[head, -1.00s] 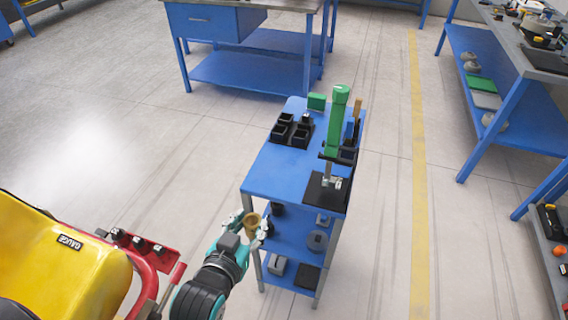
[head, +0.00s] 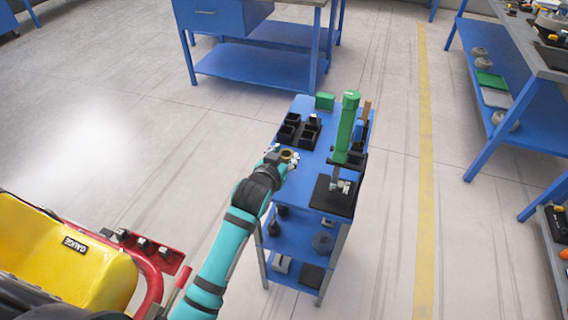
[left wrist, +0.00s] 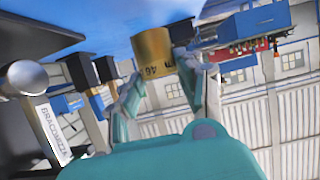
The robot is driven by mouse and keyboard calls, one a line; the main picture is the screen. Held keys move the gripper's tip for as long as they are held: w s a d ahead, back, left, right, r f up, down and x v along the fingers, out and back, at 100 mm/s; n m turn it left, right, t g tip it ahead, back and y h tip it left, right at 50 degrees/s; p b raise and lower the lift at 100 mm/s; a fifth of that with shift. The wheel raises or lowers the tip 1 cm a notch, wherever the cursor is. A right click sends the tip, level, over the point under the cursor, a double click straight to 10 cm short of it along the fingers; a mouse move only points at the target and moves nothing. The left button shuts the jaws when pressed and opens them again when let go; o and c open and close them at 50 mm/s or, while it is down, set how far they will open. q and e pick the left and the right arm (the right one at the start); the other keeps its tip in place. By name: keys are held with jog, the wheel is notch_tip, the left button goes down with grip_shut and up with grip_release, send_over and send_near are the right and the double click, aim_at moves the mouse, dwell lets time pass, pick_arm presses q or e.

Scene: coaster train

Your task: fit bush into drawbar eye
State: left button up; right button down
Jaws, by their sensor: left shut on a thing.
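My left gripper (head: 281,161) is shut on a brass-coloured bush (head: 290,155), held at the left edge of the blue cart top. In the left wrist view the bush (left wrist: 153,52) shows a marking like "46" and sits between the two fingers (left wrist: 160,88). My right gripper is not in view.
The blue cart (head: 309,171) also carries black bins (head: 290,130) and a green box (head: 325,101). A yellow car (head: 75,262) with a red frame (head: 155,285) stands at lower left. Blue benches stand behind and at right. Open floor lies left of the cart.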

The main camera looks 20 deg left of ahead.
pick_arm(q)
jog(key=shift+f, duration=1.7)
jog(key=shift+f, duration=0.2)
jog(key=o, duration=1.2)
jog(key=shift+r, duration=0.1)
